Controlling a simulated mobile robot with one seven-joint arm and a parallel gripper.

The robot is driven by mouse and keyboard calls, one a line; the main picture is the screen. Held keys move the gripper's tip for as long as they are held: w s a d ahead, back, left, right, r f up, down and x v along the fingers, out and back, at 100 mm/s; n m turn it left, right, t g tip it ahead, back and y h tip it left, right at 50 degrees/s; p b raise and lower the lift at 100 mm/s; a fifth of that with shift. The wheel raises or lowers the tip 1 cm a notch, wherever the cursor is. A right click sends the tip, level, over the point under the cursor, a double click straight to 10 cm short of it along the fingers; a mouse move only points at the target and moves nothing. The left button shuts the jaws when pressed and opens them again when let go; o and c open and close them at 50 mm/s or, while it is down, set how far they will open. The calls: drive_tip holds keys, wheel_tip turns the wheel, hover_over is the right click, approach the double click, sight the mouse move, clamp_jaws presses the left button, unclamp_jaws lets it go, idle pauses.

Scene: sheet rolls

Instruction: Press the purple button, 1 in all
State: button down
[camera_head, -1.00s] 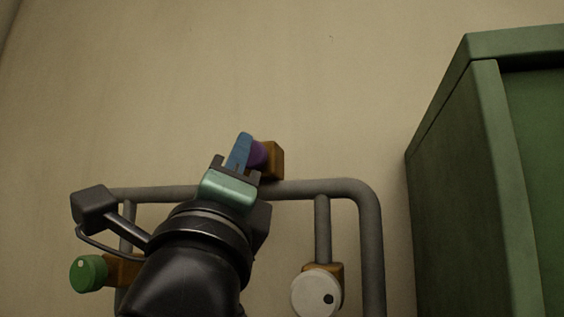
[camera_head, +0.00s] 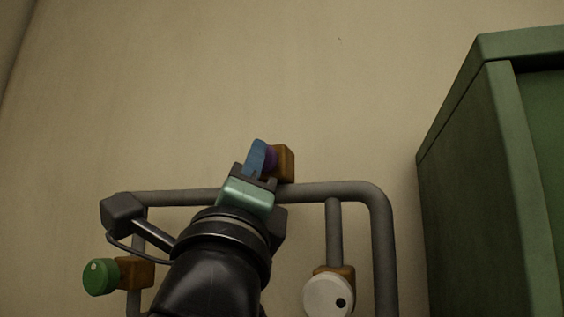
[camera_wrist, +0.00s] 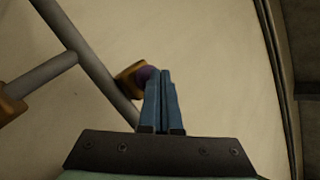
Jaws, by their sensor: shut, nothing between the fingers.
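The purple button (camera_head: 271,158) sits on a brown block (camera_head: 285,163) at the top rail of a grey pipe frame, in the head view. My gripper (camera_head: 257,155) is shut and empty, its blue fingers just in front of the button and covering part of it. In the wrist view the purple button (camera_wrist: 149,74) shows at the left of the shut blue fingers (camera_wrist: 164,78), partly hidden behind them. The fingertips look very close to the button; I cannot tell whether they touch it.
The grey pipe frame (camera_head: 340,190) runs below and beside the button. A green knob (camera_head: 100,277) is at the lower left, a white knob with a black dot (camera_head: 325,297) at the lower right. A green cabinet (camera_head: 465,190) stands at the right. The wall above is bare.

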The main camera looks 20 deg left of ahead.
drive_tip(key=shift+w, duration=0.4)
idle(0.3)
drive_tip(key=shift+s, duration=0.9)
drive_tip(key=shift+s+a+b, duration=0.1)
drive_tip(key=shift+s+b, duration=0.55)
drive_tip(key=shift+s, duration=1.9)
drive_tip(key=s+d+f+n+h+b, duration=0.1)
drive_tip(key=d+f+n+h+b, duration=0.1)
drive_tip(key=d+f+n, duration=0.5)
drive_tip(key=s+d+f+n+h+b, duration=0.2)
drive_tip(key=d+f+n, duration=0.4)
drive_tip(key=f+n, duration=0.5)
drive_tip(key=n+b, duration=0.1)
drive_tip(key=n, duration=0.2)
drive_tip(key=shift+d+n+t+h+b, duration=0.3)
drive_tip(key=shift+d+n+t+b, duration=0.05)
drive_tip(key=shift+d+n+t, duration=0.05)
